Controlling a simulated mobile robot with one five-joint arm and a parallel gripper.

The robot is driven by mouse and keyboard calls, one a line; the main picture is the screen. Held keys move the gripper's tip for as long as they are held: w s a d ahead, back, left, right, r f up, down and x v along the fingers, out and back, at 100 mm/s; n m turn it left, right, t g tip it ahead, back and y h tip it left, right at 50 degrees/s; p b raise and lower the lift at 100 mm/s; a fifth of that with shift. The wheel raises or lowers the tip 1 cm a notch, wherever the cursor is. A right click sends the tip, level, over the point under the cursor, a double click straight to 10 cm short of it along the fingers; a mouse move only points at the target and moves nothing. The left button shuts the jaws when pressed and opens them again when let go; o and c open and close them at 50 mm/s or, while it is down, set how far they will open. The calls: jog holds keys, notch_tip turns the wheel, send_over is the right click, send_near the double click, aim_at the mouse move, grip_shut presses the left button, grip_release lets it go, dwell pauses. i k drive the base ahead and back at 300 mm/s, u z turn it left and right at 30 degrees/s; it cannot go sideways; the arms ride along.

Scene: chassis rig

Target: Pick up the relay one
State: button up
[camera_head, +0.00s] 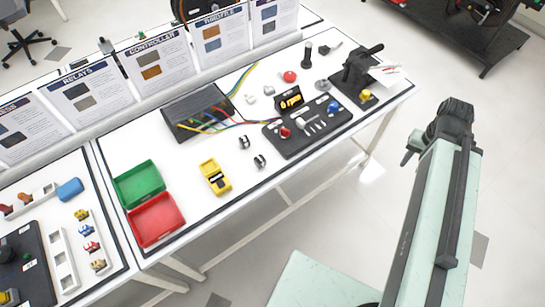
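My gripper (412,148) is dark and sits at the end of my pale green arm on the right, over the floor beyond the bench's front edge. It is well apart from everything on the bench, and its fingers are too small to show whether they are open. Two small black and silver parts, a farther one (244,142) and a nearer one (260,161), lie on the white bench and look like relays. I cannot tell which one is relay one. A board headed "RELAYS" (84,92) stands behind the bench.
A dark panel (197,110) with coloured wires lies behind. Floor fronts the bench.

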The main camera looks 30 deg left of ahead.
aim_at(260, 160)
jog(key=k, duration=1.95)
jog(key=u, duration=1.75)
jog(key=i, duration=1)
jog(key=z, duration=0.1)
